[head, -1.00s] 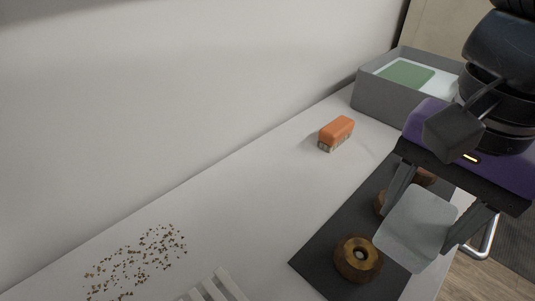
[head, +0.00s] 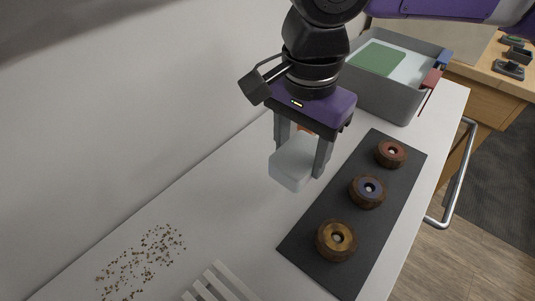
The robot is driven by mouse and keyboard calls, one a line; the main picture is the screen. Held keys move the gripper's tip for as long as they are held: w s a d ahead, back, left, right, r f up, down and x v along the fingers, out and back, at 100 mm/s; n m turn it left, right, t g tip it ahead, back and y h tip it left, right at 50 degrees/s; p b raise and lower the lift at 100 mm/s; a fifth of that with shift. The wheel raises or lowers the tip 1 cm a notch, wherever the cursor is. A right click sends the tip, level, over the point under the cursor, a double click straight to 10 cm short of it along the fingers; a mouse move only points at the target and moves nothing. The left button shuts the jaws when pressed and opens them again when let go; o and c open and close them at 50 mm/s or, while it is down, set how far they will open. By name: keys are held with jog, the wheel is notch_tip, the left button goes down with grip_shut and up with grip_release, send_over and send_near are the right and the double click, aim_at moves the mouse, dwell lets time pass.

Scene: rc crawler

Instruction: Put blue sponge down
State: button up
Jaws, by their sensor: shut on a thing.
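The blue sponge (head: 290,168) is a pale blue-grey block with rounded corners. My gripper (head: 301,158) is shut on it, one finger on each side, pointing down. The sponge is over the white counter (head: 215,215), left of the dark mat. I cannot tell whether its underside touches the counter.
A grey bin (head: 385,98) stands behind. Crumbs (head: 142,262) and a white slatted rack (head: 215,285) are at front left. The wall borders the counter.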

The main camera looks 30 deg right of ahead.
jog(key=w, duration=0.2)
jog(key=w+a+f, duration=0.1)
jog(key=w, duration=0.1)
jog(key=w+a+f, duration=0.1)
jog(key=w, duration=0.1)
jog(key=shift+w+f, duration=0.2)
jog(key=shift+f, duration=2.3)
jog(key=shift+a+f, duration=0.1)
jog(key=shift+f, duration=0.1)
jog(key=o, duration=1.2)
jog(key=shift+r, duration=0.15)
notch_tip(320, 180, up, 12)
jog(key=shift+p, duration=0.45)
jog(key=shift+s+a, duration=0.1)
